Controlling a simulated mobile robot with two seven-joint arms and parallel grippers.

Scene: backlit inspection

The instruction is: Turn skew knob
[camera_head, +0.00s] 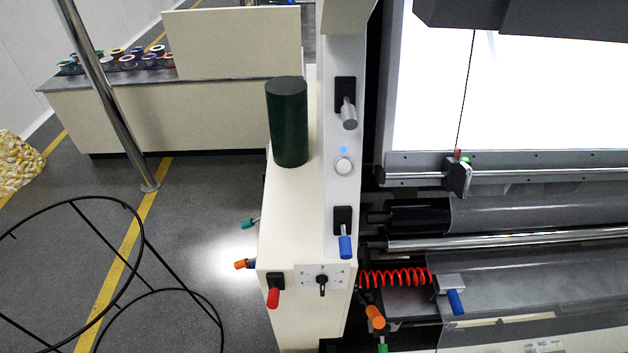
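A small black knob (322,284) sits on a pale marked plate on the front of the cream machine cabinet (297,317). Its pointer looks roughly upright; the plate's markings are too small to read. I cannot tell for sure that this is the skew knob. Other controls are near it: a red-handled lever (273,297) to its left, a blue-handled lever (345,246) above right, a grey-handled lever (348,115) higher up, and a round white button (343,166) below a blue light. Neither of my grippers shows in the head view.
A dark green cylinder (288,122) stands on the cabinet top. A red coiled hose (394,278), an orange handle (375,317) and rollers (520,241) are at right. A black wire frame (141,239) and a metal pole (107,91) stand at left. Floor between frame and cabinet is open.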

